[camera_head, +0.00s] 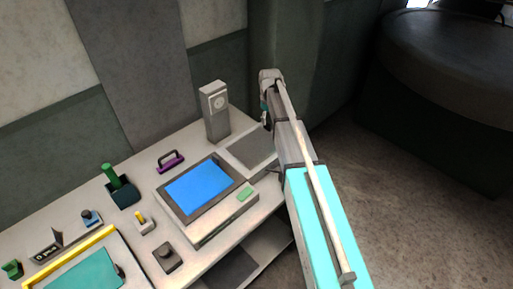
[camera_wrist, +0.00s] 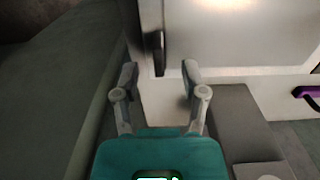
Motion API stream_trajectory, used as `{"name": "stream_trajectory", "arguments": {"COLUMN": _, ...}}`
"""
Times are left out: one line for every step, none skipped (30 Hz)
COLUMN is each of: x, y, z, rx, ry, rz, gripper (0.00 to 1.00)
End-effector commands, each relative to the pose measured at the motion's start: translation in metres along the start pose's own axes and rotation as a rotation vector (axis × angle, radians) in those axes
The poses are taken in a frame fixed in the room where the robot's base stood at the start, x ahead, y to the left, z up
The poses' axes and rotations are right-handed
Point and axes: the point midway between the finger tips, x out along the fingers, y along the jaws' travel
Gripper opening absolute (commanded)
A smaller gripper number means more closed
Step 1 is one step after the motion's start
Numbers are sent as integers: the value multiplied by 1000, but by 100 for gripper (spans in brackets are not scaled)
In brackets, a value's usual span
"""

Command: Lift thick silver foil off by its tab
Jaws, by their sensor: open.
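A flat grey plate (camera_head: 252,148) lies at the table's right end, beside the blue-screened unit. A large shiny silver-white surface (camera_wrist: 240,35) at the top of the wrist view seems to be this plate. I cannot tell for certain whether it is the silver foil. A dark narrow strip (camera_wrist: 158,50) shows at its left edge and may be a tab or a gap. My gripper (camera_wrist: 159,72) is open, its two fingers apart with nothing between them. In the head view my gripper (camera_head: 266,112) is near the table's back right corner, partly hidden by my arm.
A grey post with a round dial (camera_head: 215,112) stands close left of my gripper. A purple handle (camera_head: 171,161) lies farther left; it also shows in the wrist view (camera_wrist: 306,95). The blue-screened unit (camera_head: 200,186) fills the middle. Open floor (camera_head: 400,190) lies right of the table.

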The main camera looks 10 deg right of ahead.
Motion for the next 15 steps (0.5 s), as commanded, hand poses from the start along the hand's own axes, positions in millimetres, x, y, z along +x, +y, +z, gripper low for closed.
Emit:
{"name": "stream_trajectory", "arguments": {"x": 9, "y": 1, "z": 1, "rx": 0, "ry": 0, "rz": 0, "gripper": 56}}
{"name": "stream_trajectory", "arguments": {"x": 11, "y": 1, "z": 1, "rx": 0, "ry": 0, "rz": 0, "gripper": 56}}
{"name": "stream_trajectory", "arguments": {"x": 14, "y": 2, "z": 2, "rx": 0, "ry": 0, "rz": 0, "gripper": 56}}
{"name": "stream_trajectory", "arguments": {"x": 16, "y": 2, "z": 2, "rx": 0, "ry": 0, "rz": 0, "gripper": 56}}
{"name": "stream_trajectory", "arguments": {"x": 19, "y": 2, "z": 2, "rx": 0, "ry": 0, "rz": 0, "gripper": 56}}
{"name": "stream_trajectory", "arguments": {"x": 22, "y": 2, "z": 2, "rx": 0, "ry": 0, "rz": 0, "gripper": 56}}
{"name": "stream_trajectory", "arguments": {"x": 24, "y": 2, "z": 2, "rx": 0, "ry": 0, "rz": 0, "gripper": 56}}
{"name": "stream_trajectory", "arguments": {"x": 25, "y": 2, "z": 2, "rx": 0, "ry": 0, "rz": 0, "gripper": 56}}
{"name": "stream_trajectory", "arguments": {"x": 28, "y": 2, "z": 2, "rx": 0, "ry": 0, "rz": 0, "gripper": 56}}
{"name": "stream_trajectory", "arguments": {"x": 29, "y": 2, "z": 2, "rx": 0, "ry": 0, "rz": 0, "gripper": 56}}
{"name": "stream_trajectory", "arguments": {"x": 30, "y": 2, "z": 2, "rx": 0, "ry": 0, "rz": 0, "gripper": 56}}
{"name": "stream_trajectory", "arguments": {"x": 31, "y": 2, "z": 2, "rx": 0, "ry": 0, "rz": 0, "gripper": 56}}
{"name": "stream_trajectory", "arguments": {"x": 32, "y": 2, "z": 2, "rx": 0, "ry": 0, "rz": 0, "gripper": 56}}
{"name": "stream_trajectory", "arguments": {"x": 32, "y": 2, "z": 2, "rx": 0, "ry": 0, "rz": 0, "gripper": 56}}
{"name": "stream_trajectory", "arguments": {"x": 33, "y": 2, "z": 2, "rx": 0, "ry": 0, "rz": 0, "gripper": 56}}
